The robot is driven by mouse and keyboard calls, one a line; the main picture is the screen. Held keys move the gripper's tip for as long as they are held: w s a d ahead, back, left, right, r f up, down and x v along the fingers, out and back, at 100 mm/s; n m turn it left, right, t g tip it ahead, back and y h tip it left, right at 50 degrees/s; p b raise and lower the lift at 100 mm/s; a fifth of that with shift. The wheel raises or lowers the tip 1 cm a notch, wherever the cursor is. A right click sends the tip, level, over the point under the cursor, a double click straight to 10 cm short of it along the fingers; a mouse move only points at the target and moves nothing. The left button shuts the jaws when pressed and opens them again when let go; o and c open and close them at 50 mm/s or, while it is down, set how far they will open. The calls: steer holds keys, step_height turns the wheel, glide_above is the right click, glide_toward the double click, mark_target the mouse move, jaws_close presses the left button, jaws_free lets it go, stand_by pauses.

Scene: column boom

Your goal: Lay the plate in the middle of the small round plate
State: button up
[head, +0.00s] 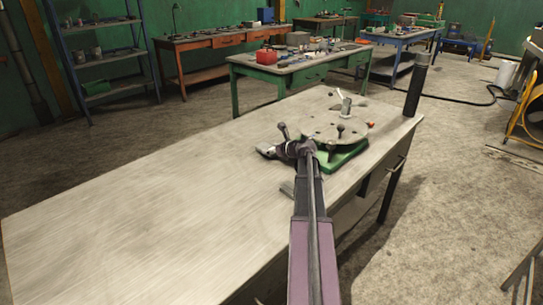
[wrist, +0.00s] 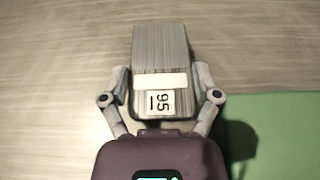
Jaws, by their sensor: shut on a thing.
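The plate (wrist: 160,48) is a grey brushed-metal block with a white strip and a label reading 95. In the wrist view it sits between the two fingers of my gripper (wrist: 160,76), which is shut on it. In the head view my gripper (head: 272,150) is at the left of a round plate (head: 325,132) that stands on a green base (head: 345,158); the held plate is small and partly hidden there. The round plate carries several dark knobs. I cannot tell how high the held plate is above the bench.
The wooden bench (head: 130,200) is bare at left. A green surface (wrist: 275,125) shows at right in the wrist view.

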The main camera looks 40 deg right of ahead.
steer(key=shift+f+b, duration=0.35)
steer(key=shift+f, duration=0.25)
steer(key=shift+f, duration=0.1)
steer(key=o, duration=1.1)
steer(key=shift+c, duration=0.2)
steer(key=shift+s+r, duration=0.2)
steer(key=shift+r, duration=0.05)
steer(key=p+v, duration=0.4)
steer(key=v, duration=0.7)
steer(key=shift+s+r+p, duration=0.1)
steer(key=shift+s+p, duration=0.15)
steer(key=shift+p, duration=0.05)
